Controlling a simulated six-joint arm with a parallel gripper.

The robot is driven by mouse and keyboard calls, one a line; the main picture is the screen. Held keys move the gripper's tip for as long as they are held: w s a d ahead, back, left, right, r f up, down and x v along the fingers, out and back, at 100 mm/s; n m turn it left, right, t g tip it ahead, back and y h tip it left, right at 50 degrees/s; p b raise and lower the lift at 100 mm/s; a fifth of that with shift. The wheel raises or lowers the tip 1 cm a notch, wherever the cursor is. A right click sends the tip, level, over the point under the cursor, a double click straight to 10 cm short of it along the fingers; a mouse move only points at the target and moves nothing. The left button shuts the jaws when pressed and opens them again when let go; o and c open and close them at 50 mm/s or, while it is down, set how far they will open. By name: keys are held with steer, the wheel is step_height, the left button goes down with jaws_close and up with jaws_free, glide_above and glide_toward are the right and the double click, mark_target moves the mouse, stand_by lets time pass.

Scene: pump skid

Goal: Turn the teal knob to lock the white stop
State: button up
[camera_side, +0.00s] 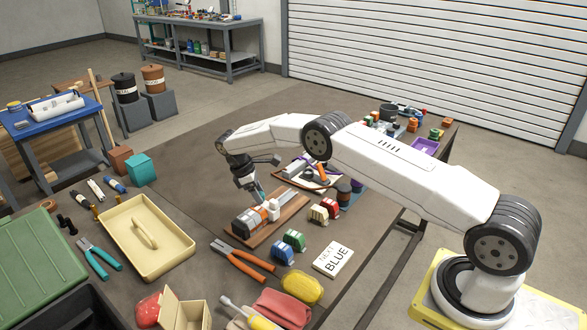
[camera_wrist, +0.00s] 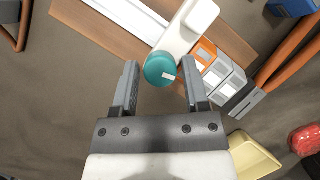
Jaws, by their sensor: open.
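The teal knob (camera_wrist: 160,70) is round with a small white mark near its right edge in the wrist view. It sits at the end of the white stop (camera_wrist: 190,28). The stop is on a brown wooden board (camera_wrist: 100,35), which also shows in the side view (camera_side: 290,214). My gripper (camera_wrist: 163,80) is open, with one grey finger on each side of the knob and gaps to both. In the side view my gripper (camera_side: 255,192) points down over the board, and the knob is mostly hidden there.
Orange-handled pliers (camera_side: 243,262) lie in front of the board. Green and blue blocks (camera_side: 290,243) and a NEXT BLUE card (camera_side: 333,260) are nearby. A cream tray (camera_side: 145,240) stands to the left.

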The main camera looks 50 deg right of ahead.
steer(key=v, duration=0.7)
steer(key=shift+r, duration=0.35)
steer(key=shift+w+a, duration=0.1)
steer(key=o, duration=0.3)
steer(key=m, duration=0.1)
steer(key=s+d+m+t+y, duration=0.1)
steer(key=m, duration=0.1)
steer(key=d+m+t+y, duration=0.1)
steer(key=shift+s+r+m, duration=0.15)
steer(key=shift+r+m, duration=0.05)
steer(key=shift+m, duration=0.2)
steer(key=shift+s+d+r+m+t+y, duration=0.1)
steer(key=shift+s+m+t+y, duration=0.25)
steer(key=shift+m, duration=0.3)
steer(key=shift+s+d+r+m+t+y, duration=0.1)
steer(key=shift+s+m+t+y, duration=0.25)
steer(key=shift+m, duration=0.3)
steer(key=shift+f, duration=0.1)
steer(key=shift+a+f, duration=0.1)
steer(key=shift+f, duration=3.7)
